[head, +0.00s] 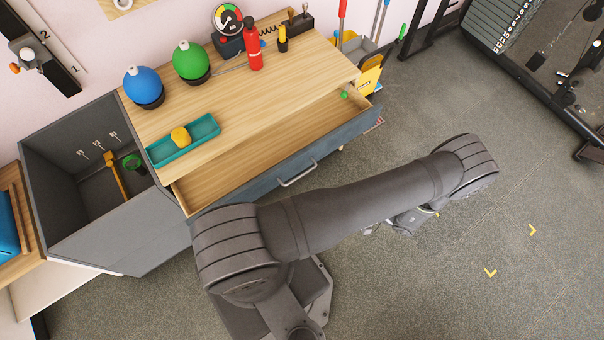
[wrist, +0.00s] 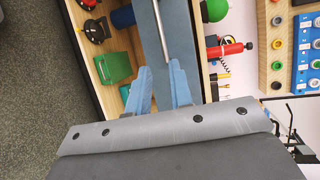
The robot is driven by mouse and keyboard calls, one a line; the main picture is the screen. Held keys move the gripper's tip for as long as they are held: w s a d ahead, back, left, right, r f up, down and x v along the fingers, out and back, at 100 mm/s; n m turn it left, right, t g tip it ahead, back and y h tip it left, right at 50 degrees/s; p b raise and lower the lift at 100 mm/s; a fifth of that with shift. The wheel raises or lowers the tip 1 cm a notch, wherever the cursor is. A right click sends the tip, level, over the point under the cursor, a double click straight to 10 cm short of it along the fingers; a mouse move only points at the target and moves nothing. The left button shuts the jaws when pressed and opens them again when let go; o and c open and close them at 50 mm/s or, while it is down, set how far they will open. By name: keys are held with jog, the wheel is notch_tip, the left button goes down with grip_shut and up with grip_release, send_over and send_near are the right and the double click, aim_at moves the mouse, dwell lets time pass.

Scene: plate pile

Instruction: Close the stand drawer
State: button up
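The stand drawer (head: 225,184) is pulled out from the wooden-topped stand (head: 245,90), and its inside shows. Its blue-grey front (head: 325,158) has a metal bar handle (head: 297,176). In the wrist view the drawer front (wrist: 184,35) and handle (wrist: 161,30) lie ahead of my gripper (wrist: 162,76). Its two blue fingers are apart with nothing held. The near end of the handle appears between the fingertips, but I cannot tell whether they touch. In the head view my arm mostly hides the gripper.
A green object (head: 344,95) is at the drawer's right end. Blue (head: 143,86) and green (head: 190,61) balls, a red extinguisher (head: 252,46) and a teal tray (head: 183,141) stand on top. The wrist view shows a green box (wrist: 113,67) below the drawer.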

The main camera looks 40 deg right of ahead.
aim_at(302, 174)
jog(key=x, duration=1.7)
jog(key=shift+w, duration=0.2)
grip_shut()
